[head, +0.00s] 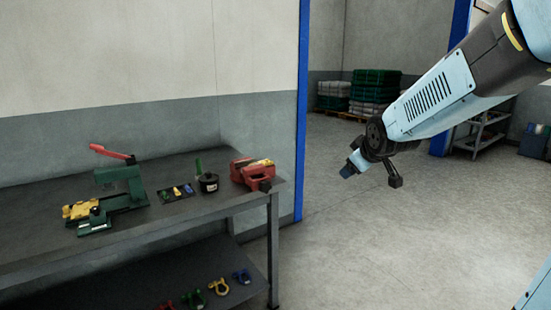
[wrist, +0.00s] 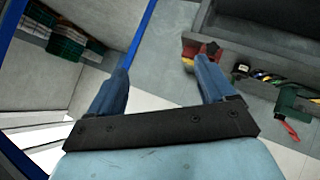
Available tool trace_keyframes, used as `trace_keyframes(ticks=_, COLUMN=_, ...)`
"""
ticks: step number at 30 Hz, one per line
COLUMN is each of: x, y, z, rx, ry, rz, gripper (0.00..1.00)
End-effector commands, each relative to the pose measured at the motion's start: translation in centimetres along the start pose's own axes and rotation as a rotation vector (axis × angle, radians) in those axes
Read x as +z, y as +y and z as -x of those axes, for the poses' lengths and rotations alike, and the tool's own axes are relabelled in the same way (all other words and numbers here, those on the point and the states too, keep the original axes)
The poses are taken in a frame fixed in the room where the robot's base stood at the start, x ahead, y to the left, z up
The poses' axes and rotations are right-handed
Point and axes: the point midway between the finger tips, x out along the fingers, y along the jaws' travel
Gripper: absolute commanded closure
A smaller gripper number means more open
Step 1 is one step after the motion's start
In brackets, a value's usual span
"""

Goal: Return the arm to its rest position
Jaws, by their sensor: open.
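My arm (head: 440,95) reaches in from the upper right in the head view, with its lower end hanging over the open floor to the right of the workbench. My gripper (head: 347,171) shows small at its end, apart from the bench and everything on it. In the wrist view the two blue fingers of my gripper (wrist: 163,75) stand wide apart, with nothing between them but the view of the wall and floor beyond. The gripper is open and empty.
The dark workbench (head: 180,222) carries a green press with a red handle (head: 120,190), a black pot (head: 208,183) and a red vise (head: 252,173). Coloured shackles (head: 219,287) lie on its lower shelf. Stacked green nets (head: 375,86) stand behind. The floor between is clear.

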Motion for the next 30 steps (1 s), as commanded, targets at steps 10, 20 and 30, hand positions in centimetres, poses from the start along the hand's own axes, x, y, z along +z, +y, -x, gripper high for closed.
trace_keyframes(ticks=10, x=5.0, y=-2.4, z=10.3, rx=-0.06, ry=-0.17, rz=-0.308, gripper=0.17)
trace_keyframes(ticks=20, x=10.1, y=-6.8, z=18.9, rx=-0.101, ry=-0.336, rz=-0.572, gripper=0.17)
trace_keyframes(ticks=30, x=12.3, y=-9.1, z=22.2, rx=-0.115, ry=-0.416, rz=-0.68, gripper=0.17)
